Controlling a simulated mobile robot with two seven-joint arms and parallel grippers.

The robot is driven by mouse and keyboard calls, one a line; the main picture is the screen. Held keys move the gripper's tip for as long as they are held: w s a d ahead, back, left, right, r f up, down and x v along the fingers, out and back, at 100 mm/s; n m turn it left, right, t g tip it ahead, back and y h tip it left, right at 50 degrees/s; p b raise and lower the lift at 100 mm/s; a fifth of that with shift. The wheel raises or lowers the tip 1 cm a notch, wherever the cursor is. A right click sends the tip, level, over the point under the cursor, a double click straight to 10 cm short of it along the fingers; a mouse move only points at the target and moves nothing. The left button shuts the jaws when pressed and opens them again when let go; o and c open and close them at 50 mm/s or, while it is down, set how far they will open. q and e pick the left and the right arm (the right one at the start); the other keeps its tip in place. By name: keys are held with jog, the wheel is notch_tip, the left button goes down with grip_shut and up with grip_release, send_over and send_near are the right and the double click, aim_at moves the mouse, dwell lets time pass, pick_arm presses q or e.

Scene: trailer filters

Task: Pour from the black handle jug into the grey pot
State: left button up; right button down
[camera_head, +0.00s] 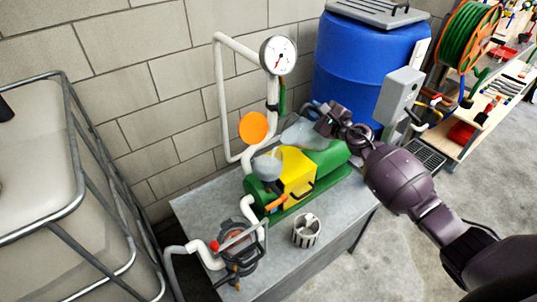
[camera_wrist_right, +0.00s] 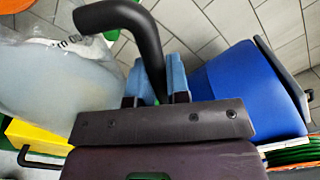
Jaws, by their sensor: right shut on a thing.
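The jug is a pale, translucent vessel (camera_head: 303,134) with a black handle, held above the green machine. In the right wrist view its cloudy body (camera_wrist_right: 50,80) fills the left side, with dark lettering on it. Its black bent handle (camera_wrist_right: 145,35) runs down between my blue finger pads. My right gripper (camera_head: 328,116) is shut on this handle; it also shows in the wrist view (camera_wrist_right: 155,82). A small grey, slotted, pot-like container (camera_head: 306,230) stands on the metal table, apart from and below the jug. My left gripper is not in view.
The green machine with a yellow box (camera_head: 292,172) takes up the table's (camera_head: 275,265) back. A strainer fitting with a red knob (camera_head: 232,247), white pipes and a gauge (camera_head: 278,54) stand nearby. A blue barrel (camera_head: 362,62) is behind my gripper; a caged tank (camera_head: 45,190) is left.

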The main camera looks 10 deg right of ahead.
jog(key=shift+a+r, duration=0.1)
jog(key=shift+r, duration=0.25)
dwell(0.3)
jog(key=shift+a+r+n+p, duration=0.1)
jog(key=shift+r+n+p, duration=0.1)
jog(key=shift+n+p, duration=0.15)
jog(key=shift+s+a+r+p, duration=0.1)
jog(key=shift+a+r+p, duration=0.1)
jog(key=shift+p, duration=0.1)
dwell(0.9)
jog(key=shift+r+n, duration=0.15)
jog(key=shift+n, duration=0.2)
jog(key=shift+s+a+r+p, duration=0.1)
jog(key=shift+a+r+p, duration=0.15)
jog(key=shift+p, duration=0.2)
dwell(0.9)
jog(key=shift+d, duration=0.1)
